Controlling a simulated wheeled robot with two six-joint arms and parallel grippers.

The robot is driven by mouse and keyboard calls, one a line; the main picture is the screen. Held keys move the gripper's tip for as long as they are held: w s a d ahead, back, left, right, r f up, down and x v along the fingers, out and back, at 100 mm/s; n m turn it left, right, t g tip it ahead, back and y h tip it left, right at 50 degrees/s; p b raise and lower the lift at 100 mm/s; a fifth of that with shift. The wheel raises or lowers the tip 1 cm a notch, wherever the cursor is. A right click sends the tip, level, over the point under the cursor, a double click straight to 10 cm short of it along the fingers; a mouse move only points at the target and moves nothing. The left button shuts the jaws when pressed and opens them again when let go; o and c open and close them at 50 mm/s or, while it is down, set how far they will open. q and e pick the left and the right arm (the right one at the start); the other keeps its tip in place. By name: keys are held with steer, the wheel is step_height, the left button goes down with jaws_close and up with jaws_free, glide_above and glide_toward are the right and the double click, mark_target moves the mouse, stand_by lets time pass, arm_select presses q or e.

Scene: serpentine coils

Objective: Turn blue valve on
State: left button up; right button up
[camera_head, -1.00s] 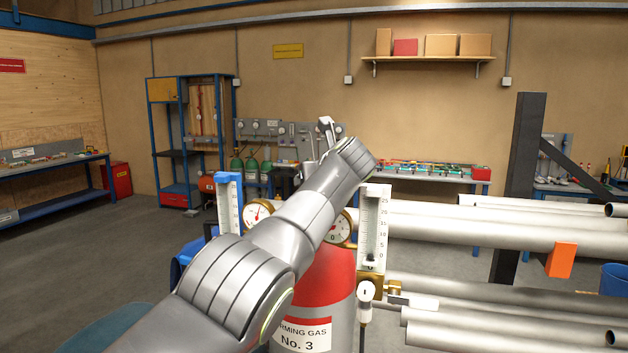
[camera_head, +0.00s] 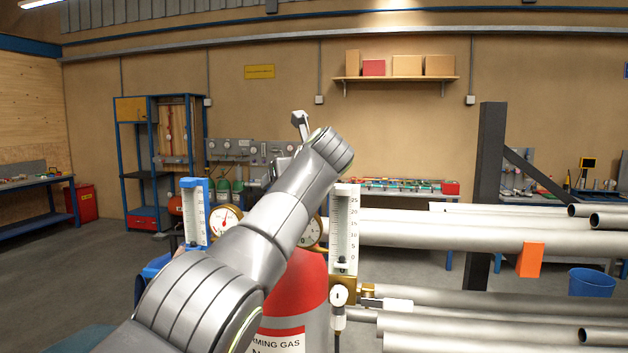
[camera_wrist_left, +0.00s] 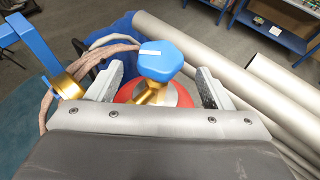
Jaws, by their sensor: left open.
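The blue valve knob (camera_wrist_left: 161,60) shows in the left wrist view on a brass stem (camera_wrist_left: 150,94) above the red cylinder top. My left gripper (camera_wrist_left: 160,74) is open, with one finger on each side of the knob. I see a gap on the right side; contact on the left is not clear. In the head view my left arm crosses in front of the red gas cylinder (camera_head: 300,290) and hides the knob. My right gripper is not in view.
Two flow gauges, one blue-framed (camera_head: 195,212) and one white (camera_head: 344,228), flank the cylinder top. A dark post (camera_head: 489,180) stands behind. Hoses (camera_wrist_left: 100,60) run left of the knob.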

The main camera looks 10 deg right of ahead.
arm_select(q)
steer(key=b+v, duration=0.6)
steer(key=v, duration=0.8)
steer(key=shift+r, duration=0.15)
